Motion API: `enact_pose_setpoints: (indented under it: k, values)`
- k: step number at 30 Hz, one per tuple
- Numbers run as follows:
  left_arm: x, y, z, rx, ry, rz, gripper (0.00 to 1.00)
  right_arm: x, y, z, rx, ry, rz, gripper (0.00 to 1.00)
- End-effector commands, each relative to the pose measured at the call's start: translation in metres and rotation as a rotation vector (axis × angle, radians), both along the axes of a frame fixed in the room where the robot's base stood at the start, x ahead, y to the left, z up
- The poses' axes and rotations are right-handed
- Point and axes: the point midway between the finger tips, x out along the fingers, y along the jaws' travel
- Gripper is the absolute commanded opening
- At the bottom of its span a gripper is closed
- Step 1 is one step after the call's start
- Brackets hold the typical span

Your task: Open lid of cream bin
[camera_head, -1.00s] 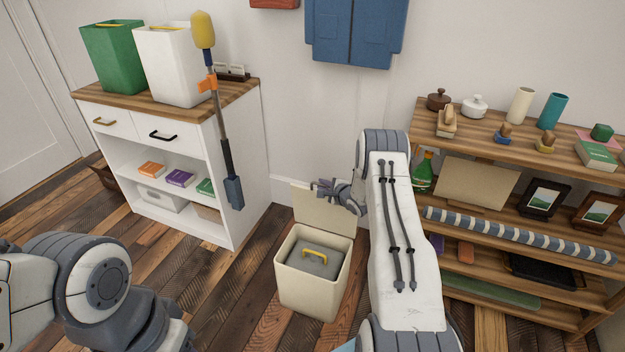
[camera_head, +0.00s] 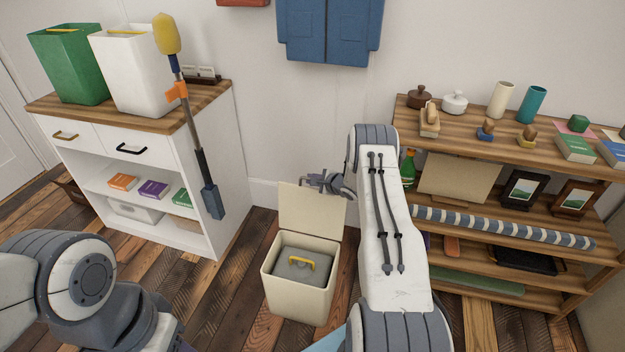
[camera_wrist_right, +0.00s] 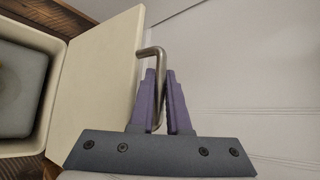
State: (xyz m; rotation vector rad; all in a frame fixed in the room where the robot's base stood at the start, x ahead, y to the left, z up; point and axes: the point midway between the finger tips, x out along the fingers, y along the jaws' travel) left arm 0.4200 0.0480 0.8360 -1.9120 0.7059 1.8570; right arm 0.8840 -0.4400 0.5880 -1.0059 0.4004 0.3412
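The cream bin (camera_head: 298,296) stands on the floor between the white cabinet and the shelf. Its lid (camera_head: 312,212) is raised, standing about upright at the back edge. A grey inner piece with a yellow handle (camera_head: 301,263) shows inside the open bin. My right gripper (camera_head: 328,183) is at the lid's top edge. In the right wrist view, its purple fingers (camera_wrist_right: 160,78) are closed around the bent metal handle (camera_wrist_right: 151,50) beside the lid (camera_wrist_right: 98,82). My left arm shows at lower left, but its gripper is out of view.
The white cabinet (camera_head: 215,165) stands left, bearing a green bin (camera_head: 68,66) and a white bin (camera_head: 130,75). A yellow-headed tool (camera_head: 192,120) is in front of it. The wooden shelf (camera_head: 470,140) stands right, with jars and frames. The wall is close behind the lid.

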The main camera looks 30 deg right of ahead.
Motion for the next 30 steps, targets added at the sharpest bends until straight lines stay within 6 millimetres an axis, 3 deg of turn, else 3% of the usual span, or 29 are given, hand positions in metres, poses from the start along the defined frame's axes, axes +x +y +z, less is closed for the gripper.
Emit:
enact_pose_setpoints:
  k: [1, 3, 14, 30]
  values:
    - [0.000, 0.000, 0.000, 0.000, 0.000, 0.000, 0.50, 0.000, 0.000, 0.000, 0.000, 0.000, 0.000, 0.19]
    - [0.000, 0.000, 0.000, 0.000, 0.000, 0.000, 0.50, 0.000, 0.001, 0.000, 0.000, 0.000, 0.000, 0.44]
    - [0.000, 0.000, 0.002, 0.000, 0.000, 0.000, 0.50, -0.006, 0.000, 0.004, 0.000, 0.002, 0.000, 0.44]
    - [0.000, 0.000, 0.020, 0.000, 0.000, 0.000, 0.50, -0.084, -0.010, 0.047, 0.000, 0.000, -0.002, 0.44]
